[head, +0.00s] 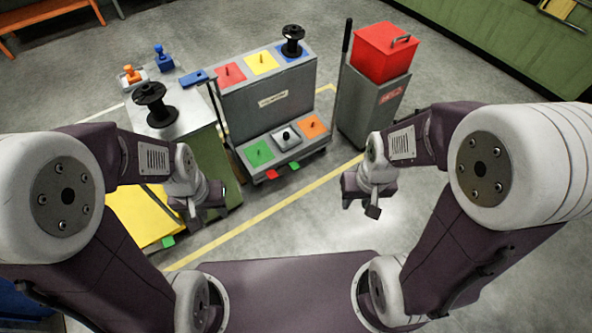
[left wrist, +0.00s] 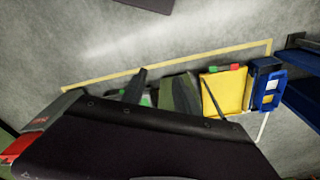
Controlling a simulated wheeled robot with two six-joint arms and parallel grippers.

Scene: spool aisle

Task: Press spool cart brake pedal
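A grey cart (head: 258,103) with coloured squares and a black spool (head: 292,40) on top stands ahead of me in the head view. At its low front edge are a red pedal (head: 271,174) and a green pedal (head: 295,166). My left gripper (head: 207,208) is in front of the grey-green table, left of these pedals and apart from them. My right gripper (head: 361,206) is over the floor to the right of the pedals, touching nothing visible. Both look empty, but their finger gaps are too small to judge. The left wrist view mostly shows my own dark body.
A table (head: 193,106) with another spool (head: 155,104) stands left of the cart. A yellow platform (head: 133,217) with a green pedal (head: 167,241) is at lower left; it also shows in the left wrist view (left wrist: 223,92). A red bin (head: 383,52) tops a grey cabinet (head: 362,105) at right.

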